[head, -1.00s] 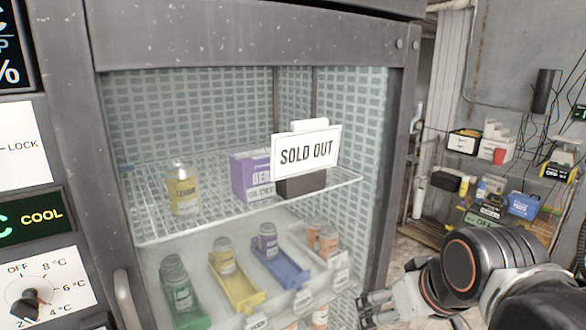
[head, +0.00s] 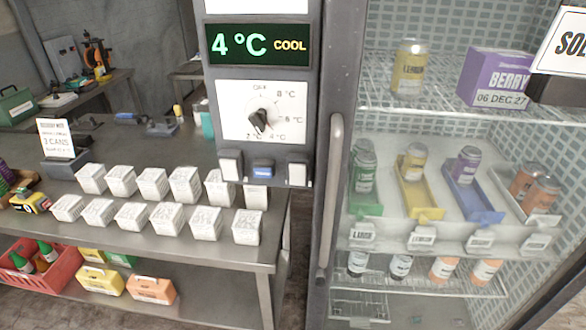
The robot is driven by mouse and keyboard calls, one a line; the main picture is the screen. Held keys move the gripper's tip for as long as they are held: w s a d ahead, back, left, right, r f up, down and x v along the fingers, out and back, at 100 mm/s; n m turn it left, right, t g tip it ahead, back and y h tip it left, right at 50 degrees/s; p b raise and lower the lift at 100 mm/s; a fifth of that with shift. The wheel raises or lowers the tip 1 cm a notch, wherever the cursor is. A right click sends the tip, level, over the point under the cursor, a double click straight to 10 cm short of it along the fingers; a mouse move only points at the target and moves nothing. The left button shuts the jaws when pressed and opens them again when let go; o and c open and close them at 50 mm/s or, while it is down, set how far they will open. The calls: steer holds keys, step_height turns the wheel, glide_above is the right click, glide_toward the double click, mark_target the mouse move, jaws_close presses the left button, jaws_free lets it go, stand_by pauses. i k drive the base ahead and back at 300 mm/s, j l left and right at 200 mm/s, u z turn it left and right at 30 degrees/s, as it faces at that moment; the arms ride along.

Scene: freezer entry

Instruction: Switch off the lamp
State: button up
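No lamp can be clearly picked out. The fridge (head: 338,85) stands at the right with a light, bright interior behind its glass. On its control column are a temperature dial (head: 260,119) and, below it, a row of switches: a left white switch (head: 230,167), a middle switch with a blue part (head: 263,171) and a right white switch (head: 299,172). Any labels on the switches are too small to read. A display (head: 258,45) above the dial reads 4 °C COOL. My gripper is not in this view.
A grey table (head: 190,240) at the left bears two rows of white boxes (head: 185,184) close to the switches. The fridge has a vertical handle (head: 332,180). Cans and a purple box (head: 496,77) are inside. A red crate (head: 45,275) is on the lower shelf.

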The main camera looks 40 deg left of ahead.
mark_target(297, 171)
steer(key=u, duration=1.7)
steer(key=k+j, duration=0.2)
steer(key=j+z, duration=0.05)
